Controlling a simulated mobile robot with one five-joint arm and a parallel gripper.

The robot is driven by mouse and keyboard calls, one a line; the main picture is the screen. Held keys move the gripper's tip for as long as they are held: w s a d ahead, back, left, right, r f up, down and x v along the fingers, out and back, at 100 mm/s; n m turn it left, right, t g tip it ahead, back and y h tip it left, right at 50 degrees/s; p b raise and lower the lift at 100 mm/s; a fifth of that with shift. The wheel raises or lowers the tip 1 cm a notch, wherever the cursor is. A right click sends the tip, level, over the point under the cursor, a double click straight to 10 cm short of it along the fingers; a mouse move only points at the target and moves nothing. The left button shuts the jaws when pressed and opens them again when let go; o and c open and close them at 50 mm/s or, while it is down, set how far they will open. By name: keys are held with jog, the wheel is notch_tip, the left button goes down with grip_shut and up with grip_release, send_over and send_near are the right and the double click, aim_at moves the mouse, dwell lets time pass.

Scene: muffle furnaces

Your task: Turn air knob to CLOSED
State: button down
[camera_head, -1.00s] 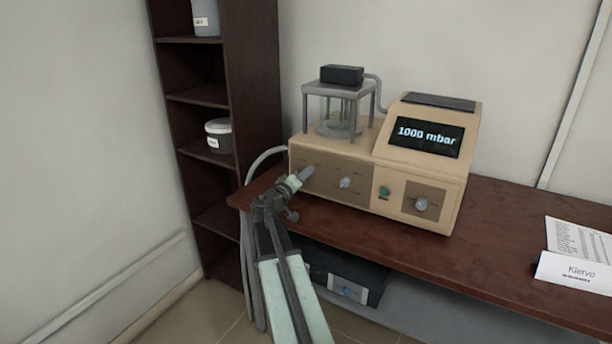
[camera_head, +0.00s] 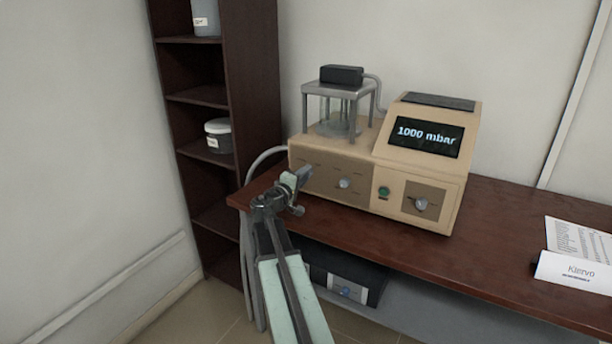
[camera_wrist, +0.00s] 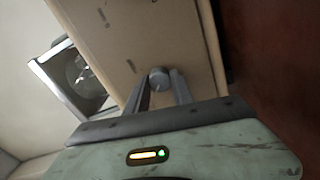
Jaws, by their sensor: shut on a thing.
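The beige device (camera_head: 335,165) stands on the brown table, its display reading 1000 mbar. My gripper (camera_head: 306,174) is at the left end of its front panel. In the wrist view, my gripper (camera_wrist: 160,88) has a finger on each side of a small grey round knob (camera_wrist: 159,76) and is shut on it. A thin pointer line shows on the knob's face. In the head view this knob is hidden behind my gripper. The panel labels are too small to read, so I cannot tell the knob's marked position.
A second grey knob (camera_head: 345,183), a green button (camera_head: 384,192) and a right-hand knob (camera_head: 421,204) sit along the device's front. A dark shelf (camera_head: 250,110) stands to the left.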

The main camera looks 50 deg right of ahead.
jog(key=shift+w+a, duration=0.1)
jog(key=shift+a, duration=0.05)
jog(key=c, duration=1.1)
grip_release()
jog(key=v, duration=0.7)
jog(key=shift+a, duration=0.35)
